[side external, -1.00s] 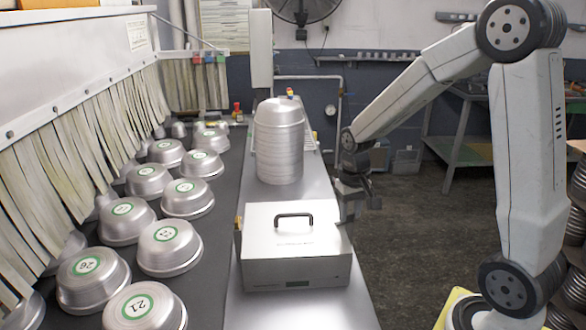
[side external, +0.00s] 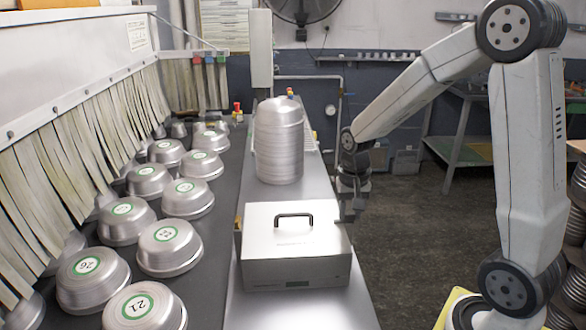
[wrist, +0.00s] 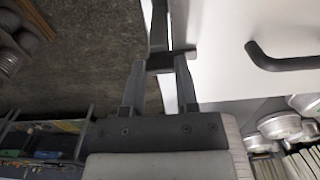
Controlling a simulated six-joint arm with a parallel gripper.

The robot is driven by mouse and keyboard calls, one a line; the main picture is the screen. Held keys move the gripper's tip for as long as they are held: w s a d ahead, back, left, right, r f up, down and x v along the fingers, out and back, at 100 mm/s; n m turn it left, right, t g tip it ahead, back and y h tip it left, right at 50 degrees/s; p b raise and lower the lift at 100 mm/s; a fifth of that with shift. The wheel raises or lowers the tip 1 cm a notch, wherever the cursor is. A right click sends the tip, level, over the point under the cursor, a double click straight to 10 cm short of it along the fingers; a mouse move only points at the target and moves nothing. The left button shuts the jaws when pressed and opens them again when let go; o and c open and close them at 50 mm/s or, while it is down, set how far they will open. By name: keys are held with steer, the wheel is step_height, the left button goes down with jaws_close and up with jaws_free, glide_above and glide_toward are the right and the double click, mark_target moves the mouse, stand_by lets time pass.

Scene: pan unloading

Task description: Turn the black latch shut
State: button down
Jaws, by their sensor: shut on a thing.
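The metal box (side external: 262,250) with a black handle (side external: 294,215) on its lid stands on the steel bench, its lid down. In the wrist view the pale box top (wrist: 225,70) and its handle (wrist: 280,58) are at the right. The black latch (wrist: 163,62) is at the box's edge, between my fingertips. My gripper (wrist: 160,70) is shut on it. In the side view my gripper (side external: 350,208) is at the box's right far corner, and the latch is too small and dark to make out.
A tall stack of metal pans (side external: 279,145) stands on the bench behind the box, near my wrist. Several pans with green labels (side external: 169,247) lie on the dark belt to the left. The floor (side external: 410,235) right of the bench is clear.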

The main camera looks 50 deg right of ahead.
steer(key=shift+c, duration=1.8)
jaws_free()
steer(key=shift+r, duration=0.1)
steer(key=shift+r, duration=3.85)
steer(key=shift+f, duration=0.15)
steer(key=shift+f, duration=3.8)
steer(key=shift+r, duration=0.15)
